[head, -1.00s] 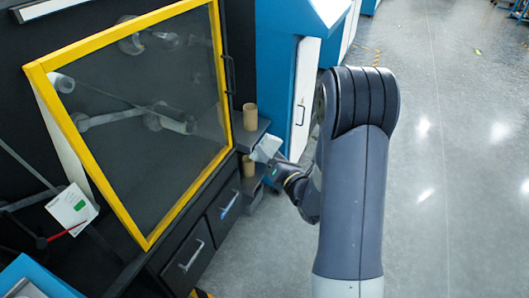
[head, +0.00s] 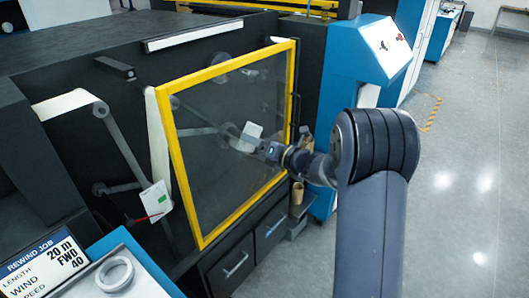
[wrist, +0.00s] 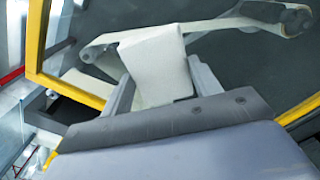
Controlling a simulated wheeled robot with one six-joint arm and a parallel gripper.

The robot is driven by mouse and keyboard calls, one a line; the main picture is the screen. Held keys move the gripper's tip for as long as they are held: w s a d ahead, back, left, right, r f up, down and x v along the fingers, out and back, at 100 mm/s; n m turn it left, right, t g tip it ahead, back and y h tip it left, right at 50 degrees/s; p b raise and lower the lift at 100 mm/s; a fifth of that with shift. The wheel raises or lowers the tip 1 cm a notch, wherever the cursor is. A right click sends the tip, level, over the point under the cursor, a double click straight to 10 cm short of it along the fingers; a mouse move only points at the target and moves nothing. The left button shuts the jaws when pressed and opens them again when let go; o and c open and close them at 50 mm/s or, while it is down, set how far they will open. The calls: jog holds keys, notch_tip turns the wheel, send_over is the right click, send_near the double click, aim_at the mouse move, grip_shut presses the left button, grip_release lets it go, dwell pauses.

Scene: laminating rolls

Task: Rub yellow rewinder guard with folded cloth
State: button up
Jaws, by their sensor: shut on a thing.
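The yellow rewinder guard (head: 168,130) is a yellow frame around a dark see-through pane, upright on the dark machine's front. My gripper (head: 258,146) is shut on the folded cloth (head: 248,131), a small pale pad, in front of the pane's right half. In the wrist view the cloth (wrist: 155,55) stands out between the two grey fingers, with the pane behind it. Yellow frame bars (wrist: 38,45) show at the left and lower right there. I cannot tell whether the cloth touches the pane.
A blue cabinet (head: 352,70) stands to the right of the guard. Cardboard cores (head: 297,192) sit by its right edge, above drawers (head: 234,265). At front left are a rewind job screen (head: 45,265) and a grey ring (head: 114,272). The floor at right is clear.

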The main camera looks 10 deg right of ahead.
aim_at(228, 127)
jog(key=shift+x, duration=2.95)
jog(key=shift+x, duration=1)
jog(key=shift+w+d+p, duration=0.85)
jog(key=shift+w+d, duration=0.5)
jog(key=shift+d, duration=0.15)
jog(key=shift+f, duration=0.1)
jog(key=shift+w+a, duration=0.1)
jog(key=shift+s+a+b, duration=1.05)
jog(key=shift+s+a, duration=0.1)
jog(key=shift+a, duration=0.1)
jog(key=shift+s+a, duration=0.25)
jog(key=shift+a, duration=0.05)
jog(key=shift+r, duration=0.2)
